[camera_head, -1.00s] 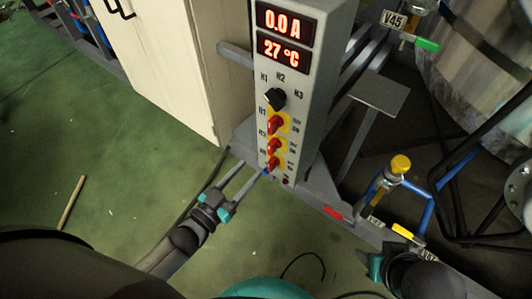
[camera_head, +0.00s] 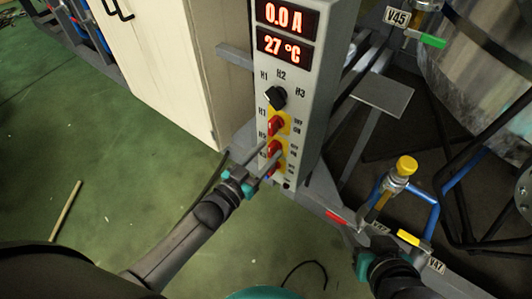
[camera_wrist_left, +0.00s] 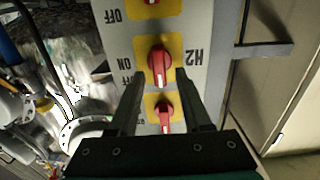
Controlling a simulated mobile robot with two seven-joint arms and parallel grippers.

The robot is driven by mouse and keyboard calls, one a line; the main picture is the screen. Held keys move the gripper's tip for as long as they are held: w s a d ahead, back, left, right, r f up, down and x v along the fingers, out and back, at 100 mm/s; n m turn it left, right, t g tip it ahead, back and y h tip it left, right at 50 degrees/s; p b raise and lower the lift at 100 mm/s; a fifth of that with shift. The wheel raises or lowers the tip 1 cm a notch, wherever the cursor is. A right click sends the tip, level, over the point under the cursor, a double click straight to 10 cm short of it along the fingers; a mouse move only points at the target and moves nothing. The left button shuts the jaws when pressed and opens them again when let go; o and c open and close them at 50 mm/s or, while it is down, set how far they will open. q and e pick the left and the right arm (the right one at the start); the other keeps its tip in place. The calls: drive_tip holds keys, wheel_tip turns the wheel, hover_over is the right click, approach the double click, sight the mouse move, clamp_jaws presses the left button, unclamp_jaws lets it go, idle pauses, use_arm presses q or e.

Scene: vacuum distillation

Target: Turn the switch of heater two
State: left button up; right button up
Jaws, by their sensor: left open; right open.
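The grey control box (camera_head: 306,105) carries a column of red switches on yellow plates. The heater two switch (camera_head: 274,147) is the middle one; in the left wrist view the red knob (camera_wrist_left: 160,60) sits beside the label H2. My left gripper (camera_head: 268,149) is open, its fingertips at this switch. In the left wrist view the fingertips (camera_wrist_left: 158,74) stand on either side of the knob's lower part; contact cannot be told. The lower red switch (camera_wrist_left: 164,116) shows between the fingers. My right gripper (camera_head: 350,236) is open, low at the right, its fingers hard to make out.
The H1 switch (camera_head: 276,124) is just above, below a black selector knob (camera_head: 276,97). Displays read 0.0 A and 27 °C. A cream cabinet (camera_head: 160,70) stands left. A yellow-capped valve (camera_head: 405,167) and blue pipes stand right. The green floor at left is mostly clear.

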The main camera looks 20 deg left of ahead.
use_arm(q)
clamp_jaws()
idle(0.3)
idle(0.3)
